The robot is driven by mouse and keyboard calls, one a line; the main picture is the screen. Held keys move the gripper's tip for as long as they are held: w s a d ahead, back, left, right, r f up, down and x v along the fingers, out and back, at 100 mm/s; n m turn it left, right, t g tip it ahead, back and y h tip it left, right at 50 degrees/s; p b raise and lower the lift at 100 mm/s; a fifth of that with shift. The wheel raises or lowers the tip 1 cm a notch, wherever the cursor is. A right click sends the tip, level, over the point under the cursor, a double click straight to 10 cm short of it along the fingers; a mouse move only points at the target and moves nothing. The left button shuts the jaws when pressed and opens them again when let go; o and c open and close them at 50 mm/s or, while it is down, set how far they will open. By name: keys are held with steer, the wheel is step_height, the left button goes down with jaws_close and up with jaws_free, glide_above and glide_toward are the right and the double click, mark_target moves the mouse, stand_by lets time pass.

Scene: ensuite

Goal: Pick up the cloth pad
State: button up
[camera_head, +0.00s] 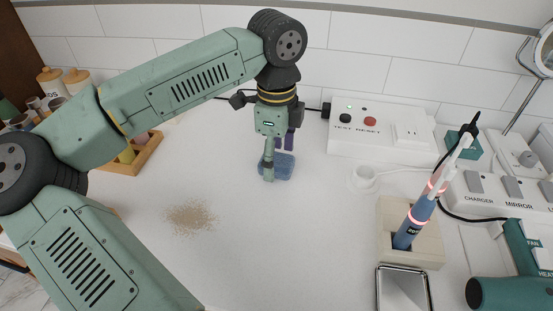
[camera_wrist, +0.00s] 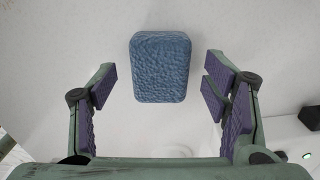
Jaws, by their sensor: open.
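The cloth pad (camera_wrist: 160,67) is a blue, rounded rectangular block with a rough surface. In the head view the pad (camera_head: 283,167) lies on the white counter, partly hidden behind my gripper. My gripper (camera_head: 278,167) is above and around it, pointing down. In the wrist view the open fingers (camera_wrist: 160,92) have purple pads and stand to the left and right of the cloth pad, with clear gaps on both sides. The cloth pad sits toward the far end of the fingers and appears untouched.
A patch of brown grains (camera_head: 191,216) lies on the counter at front left. A wooden tray (camera_head: 148,154) is behind my arm. A test/reset box (camera_head: 378,128) stands at the wall. A holder (camera_head: 413,250) with a blue toothbrush-like device stands at right. The counter's front middle is clear.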

steer(key=shift+f, duration=0.7)
steer(key=shift+c, duration=0.4)
steer(key=c, duration=1)
